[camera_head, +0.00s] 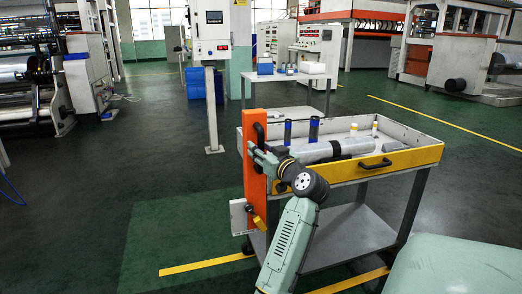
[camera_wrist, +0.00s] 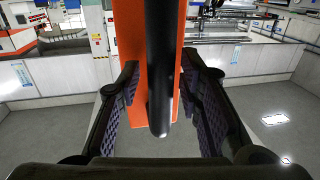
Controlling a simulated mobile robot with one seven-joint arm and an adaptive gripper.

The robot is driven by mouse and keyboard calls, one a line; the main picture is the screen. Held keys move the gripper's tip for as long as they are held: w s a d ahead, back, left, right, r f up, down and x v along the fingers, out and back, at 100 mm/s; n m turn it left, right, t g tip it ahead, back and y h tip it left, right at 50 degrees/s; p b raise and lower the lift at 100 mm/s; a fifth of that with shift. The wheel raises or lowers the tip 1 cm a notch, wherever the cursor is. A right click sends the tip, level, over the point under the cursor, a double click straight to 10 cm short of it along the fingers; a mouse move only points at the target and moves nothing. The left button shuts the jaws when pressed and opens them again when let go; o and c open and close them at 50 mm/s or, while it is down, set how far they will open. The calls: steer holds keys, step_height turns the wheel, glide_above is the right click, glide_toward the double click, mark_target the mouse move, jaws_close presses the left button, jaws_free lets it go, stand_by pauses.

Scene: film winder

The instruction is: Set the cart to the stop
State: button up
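The cart (camera_head: 425,157) is a grey trolley with a yellow front edge, a tray top and a lower shelf (camera_head: 345,235). An upright orange panel (camera_head: 257,185) stands at its left end and carries a black bar handle (camera_head: 258,133). My gripper (camera_head: 256,150) is at this handle. In the wrist view, my gripper (camera_wrist: 160,80) is open, with one finger on each side of the black handle (camera_wrist: 161,60). Gaps show between the handle and both fingers. The orange panel (camera_wrist: 130,95) is behind the handle. I cannot make out the stop for certain.
The tray holds a wrapped roll (camera_head: 310,152), blue cylinders (camera_head: 314,128) and small yellow-topped items. A control post (camera_head: 212,110) and a white table (camera_head: 290,77) stand behind. Yellow floor lines (camera_head: 207,264) lie near the cart. The floor to its left is clear.

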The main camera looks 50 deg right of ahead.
steer(key=shift+o, duration=0.3)
steer(key=v, duration=1.2)
